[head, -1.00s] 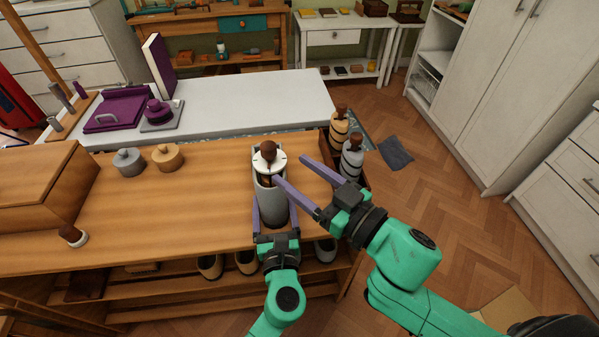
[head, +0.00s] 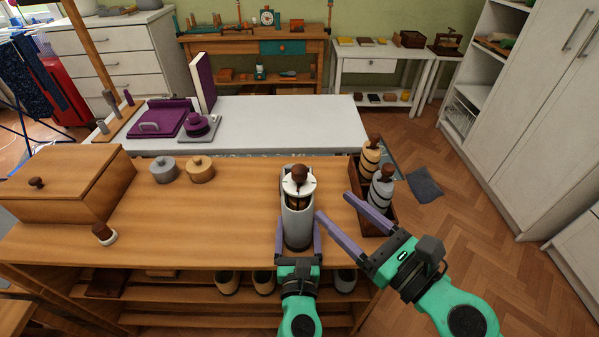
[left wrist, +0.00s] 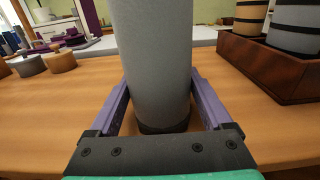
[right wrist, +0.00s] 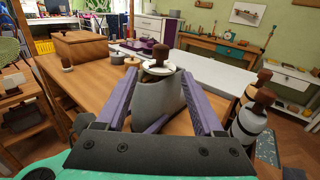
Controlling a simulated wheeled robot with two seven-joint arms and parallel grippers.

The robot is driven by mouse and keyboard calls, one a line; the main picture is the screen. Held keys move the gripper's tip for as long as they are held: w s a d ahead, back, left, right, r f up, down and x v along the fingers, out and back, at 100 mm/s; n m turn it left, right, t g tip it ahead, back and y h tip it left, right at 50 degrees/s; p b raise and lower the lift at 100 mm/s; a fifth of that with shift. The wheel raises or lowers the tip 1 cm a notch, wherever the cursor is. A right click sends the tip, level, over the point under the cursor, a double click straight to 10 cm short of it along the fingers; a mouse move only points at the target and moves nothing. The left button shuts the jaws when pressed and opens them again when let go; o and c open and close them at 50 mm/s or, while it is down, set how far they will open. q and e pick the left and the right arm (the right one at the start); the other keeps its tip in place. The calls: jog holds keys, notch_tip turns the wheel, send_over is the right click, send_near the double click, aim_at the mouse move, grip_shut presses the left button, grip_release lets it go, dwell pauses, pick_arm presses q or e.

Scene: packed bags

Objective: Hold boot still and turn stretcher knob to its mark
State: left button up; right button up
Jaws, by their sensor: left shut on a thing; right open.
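The boot (head: 297,228) is a tall grey upright shaft near the bench's front edge. A white dial ring with small dark marks (head: 310,187) sits at its top, and the brown round stretcher knob (head: 299,172) stands above it. My left gripper (head: 298,224) is shut around the lower shaft, one finger on each side; the left wrist view shows the boot (left wrist: 152,60) between them. My right gripper (head: 335,205) is open and empty, right of the boot and lower than the knob. In the right wrist view the knob (right wrist: 160,52) shows beyond the fingertips. The knob's alignment is too small to tell.
A dark wooden crate (head: 376,222) with two banded, knobbed shafts stands close right of my right gripper. Two lidded round tins (head: 201,170), a small brown-knobbed piece (head: 104,234) and a wooden box (head: 68,180) lie left. Bench between tins and boot is clear.

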aim_at(304, 179)
jog(key=x, duration=1.2)
grip_shut()
jog(key=shift+y, duration=0.3)
